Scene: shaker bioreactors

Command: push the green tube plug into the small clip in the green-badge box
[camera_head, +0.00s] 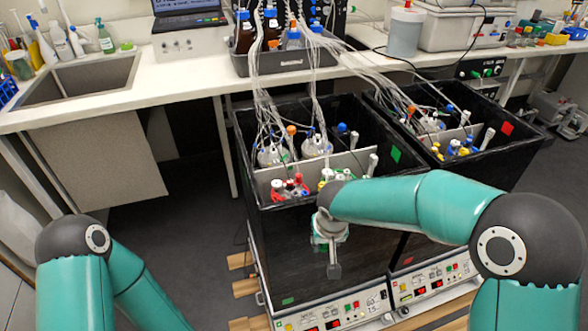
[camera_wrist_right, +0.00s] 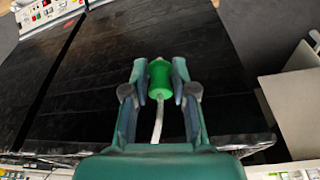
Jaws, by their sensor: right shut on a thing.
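The green tube plug (camera_wrist_right: 159,78) is held between the fingertips of my right gripper (camera_wrist_right: 160,88) in the right wrist view, with a pale tube trailing from it toward the palm. In the head view my right gripper (camera_head: 333,268) hangs in front of the front wall of the black green-badge box (camera_head: 280,232), below its rim. The green badge (camera_head: 396,155) is on this box's right side. The small clip cannot be made out. My left arm shows at lower left, but its gripper is out of view.
Bottles and coloured caps stand inside the green-badge box, with bundles of tubing rising to a grey tray (camera_head: 283,62) on the bench. A second black box with a red badge (camera_head: 506,128) stands to the right. Control panels (camera_head: 335,312) sit below. Floor at left is clear.

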